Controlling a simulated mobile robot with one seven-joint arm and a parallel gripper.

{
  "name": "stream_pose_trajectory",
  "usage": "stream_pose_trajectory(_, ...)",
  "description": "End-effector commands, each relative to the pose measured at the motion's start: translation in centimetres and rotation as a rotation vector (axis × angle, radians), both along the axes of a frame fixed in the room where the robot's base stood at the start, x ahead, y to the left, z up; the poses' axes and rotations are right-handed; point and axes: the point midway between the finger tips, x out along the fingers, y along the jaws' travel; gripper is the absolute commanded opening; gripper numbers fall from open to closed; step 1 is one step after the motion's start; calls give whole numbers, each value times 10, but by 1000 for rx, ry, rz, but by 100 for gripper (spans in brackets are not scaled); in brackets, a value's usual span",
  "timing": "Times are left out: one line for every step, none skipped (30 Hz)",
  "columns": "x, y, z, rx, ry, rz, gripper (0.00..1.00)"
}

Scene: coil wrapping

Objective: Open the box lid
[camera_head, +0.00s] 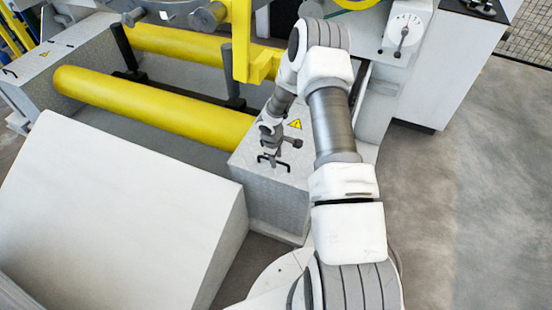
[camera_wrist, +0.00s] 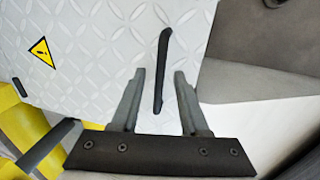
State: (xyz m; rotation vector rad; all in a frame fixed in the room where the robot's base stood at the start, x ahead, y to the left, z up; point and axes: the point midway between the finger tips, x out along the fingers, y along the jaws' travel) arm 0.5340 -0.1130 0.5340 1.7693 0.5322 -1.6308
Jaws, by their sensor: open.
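The box lid (camera_wrist: 90,65) is a light diamond-plate metal surface with a yellow warning triangle. In the head view it tops the grey box (camera_head: 276,210) beside the yellow rollers. A thin black handle (camera_wrist: 161,72) stands on the lid; it also shows in the head view (camera_head: 272,161). My gripper (camera_wrist: 157,84) is open at the handle, its two grey fingers on either side of it. The handle's lower end lies between the fingers in the wrist view, apart from both. I cannot tell how far the fingertips are above the lid. The lid looks flat and closed.
Two yellow rollers (camera_head: 150,105) lie left of the box. A second box with a handle (camera_head: 45,60) stands at the far left. A large white sloped panel (camera_head: 110,215) fills the lower left. Grey floor (camera_head: 460,190) is free on the right.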

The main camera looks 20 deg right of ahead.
Motion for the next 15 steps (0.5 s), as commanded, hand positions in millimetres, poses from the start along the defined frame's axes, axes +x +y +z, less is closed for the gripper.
stream_pose_trajectory(0,0,0,0,0,0,45)
stream_pose_trajectory(0,0,0,0,0,0,45)
stream_pose_trajectory(0,0,0,0,0,0,45)
stream_pose_trajectory(0,0,0,0,0,0,39)
stream_pose_trajectory(0,0,0,0,0,0,34)
stream_pose_trajectory(0,0,0,0,0,0,27)
stream_pose_trajectory(0,0,0,0,0,0,21)
stream_pose_trajectory(0,0,0,0,0,0,16)
stream_pose_trajectory(0,0,0,0,0,0,9)
stream_pose_trajectory(0,0,0,0,0,0,3)
stream_pose_trajectory(0,0,0,0,0,0,0)
stream_pose_trajectory(0,0,1,0,0,0,0)
stream_pose_trajectory(0,0,1,0,0,0,0)
stream_pose_trajectory(0,0,1,0,0,0,0)
stream_pose_trajectory(0,0,1,0,0,0,0)
